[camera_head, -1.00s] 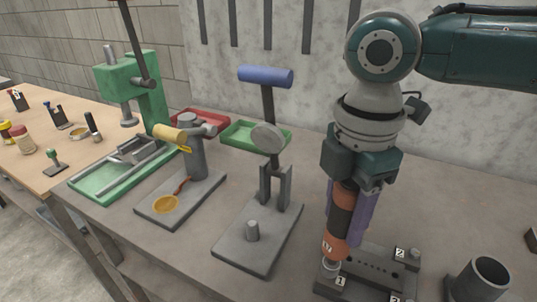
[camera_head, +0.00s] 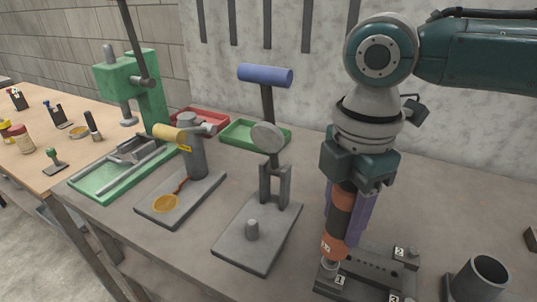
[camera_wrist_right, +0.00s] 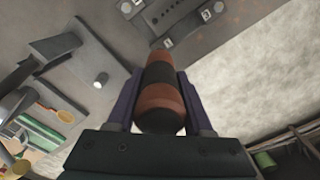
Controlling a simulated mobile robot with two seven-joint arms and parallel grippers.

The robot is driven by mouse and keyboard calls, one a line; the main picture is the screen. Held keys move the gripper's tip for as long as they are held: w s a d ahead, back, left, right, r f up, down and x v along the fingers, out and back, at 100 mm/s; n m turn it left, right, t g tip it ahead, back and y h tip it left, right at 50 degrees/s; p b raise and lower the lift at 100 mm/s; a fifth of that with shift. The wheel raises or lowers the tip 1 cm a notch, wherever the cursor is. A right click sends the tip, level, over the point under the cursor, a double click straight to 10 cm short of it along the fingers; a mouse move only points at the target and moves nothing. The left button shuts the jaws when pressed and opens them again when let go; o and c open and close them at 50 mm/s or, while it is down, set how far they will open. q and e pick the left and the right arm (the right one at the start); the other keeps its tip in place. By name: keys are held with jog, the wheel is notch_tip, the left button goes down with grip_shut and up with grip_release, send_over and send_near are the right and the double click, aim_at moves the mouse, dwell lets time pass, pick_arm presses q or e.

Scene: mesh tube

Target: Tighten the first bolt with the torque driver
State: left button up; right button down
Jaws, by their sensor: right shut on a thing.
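My right gripper (camera_head: 347,215) is shut on the torque driver (camera_head: 339,212), an orange and black cylinder held nearly upright with a slight tilt. The driver also shows between the purple fingers in the right wrist view (camera_wrist_right: 161,90). The driver's lower end is over the corner marked 1 of the dark bolt fixture (camera_head: 372,270). A light round piece shows right below it at that corner; I cannot tell whether the tip touches the bolt, as the driver and gripper hide it. Labels 2 and 3 mark other corners. My left gripper is not in view.
A grey open cup (camera_head: 481,279) stands right of the fixture. To the left are a grey stand with a blue handle (camera_head: 265,76), a stand with a yellow handle (camera_head: 168,134) and a green press (camera_head: 135,85). Green (camera_head: 256,134) and red trays lie behind.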

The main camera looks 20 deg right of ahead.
aim_at(350, 187)
jog(key=shift+f, duration=0.3)
dwell(0.9)
jog(key=shift+p, duration=0.5)
jog(key=shift+f+p, duration=0.2)
jog(key=shift+p, duration=0.25)
dwell(0.6)
notch_tip(350, 187, up, 6)
jog(key=p, duration=0.6)
dwell(0.4)
dwell(0.5)
